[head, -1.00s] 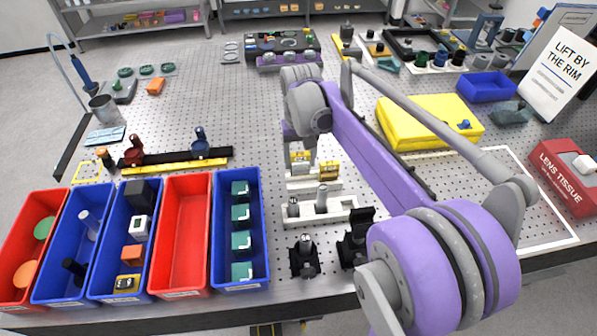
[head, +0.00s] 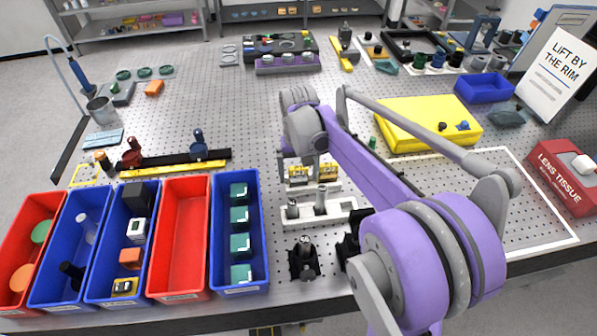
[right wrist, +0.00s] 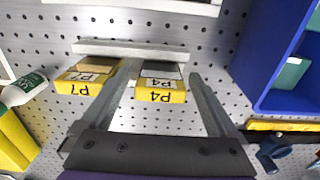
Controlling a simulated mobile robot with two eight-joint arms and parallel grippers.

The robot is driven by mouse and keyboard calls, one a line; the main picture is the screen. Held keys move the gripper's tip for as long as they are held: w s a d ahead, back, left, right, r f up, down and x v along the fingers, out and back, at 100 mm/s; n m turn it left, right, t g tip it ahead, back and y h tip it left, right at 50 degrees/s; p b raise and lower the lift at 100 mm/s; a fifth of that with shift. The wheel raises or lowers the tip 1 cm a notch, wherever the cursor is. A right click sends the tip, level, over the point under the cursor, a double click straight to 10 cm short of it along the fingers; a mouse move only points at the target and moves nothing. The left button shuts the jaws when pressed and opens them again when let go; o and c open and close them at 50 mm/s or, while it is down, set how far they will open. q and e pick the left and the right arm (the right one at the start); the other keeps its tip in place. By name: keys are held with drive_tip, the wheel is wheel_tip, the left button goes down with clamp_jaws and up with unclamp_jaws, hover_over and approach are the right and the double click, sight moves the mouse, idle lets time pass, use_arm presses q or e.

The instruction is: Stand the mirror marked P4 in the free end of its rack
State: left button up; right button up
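The mirror marked P4 (right wrist: 160,90) shows as a yellow-edged block with a grey top in the right wrist view. It is the left of two yellow blocks in the head view (head: 297,175). My right gripper (right wrist: 162,75) is open, with one finger on each side of P4; contact is not clear. A similar block marked P7 (right wrist: 82,82) stands beside it, outside the fingers. A white rack bar (right wrist: 130,48) runs along both blocks and shows in the head view (head: 313,187). How P4 sits in the rack is unclear. My left gripper is not in view.
A white holder with grey posts (head: 340,205) and a black mount (head: 304,262) stand nearer. Blue and red bins (head: 180,240) line the front left. A yellow case (head: 415,122) lies right, and a red lens tissue box (head: 565,175) far right. The pegboard's middle is mostly clear.

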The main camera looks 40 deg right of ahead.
wheel_tip(320, 180, up, 12)
drive_tip(key=p, duration=0.1)
drive_tip(key=shift+r, duration=0.2)
idle(0.3)
drive_tip(key=shift+f, duration=0.1)
idle(0.4)
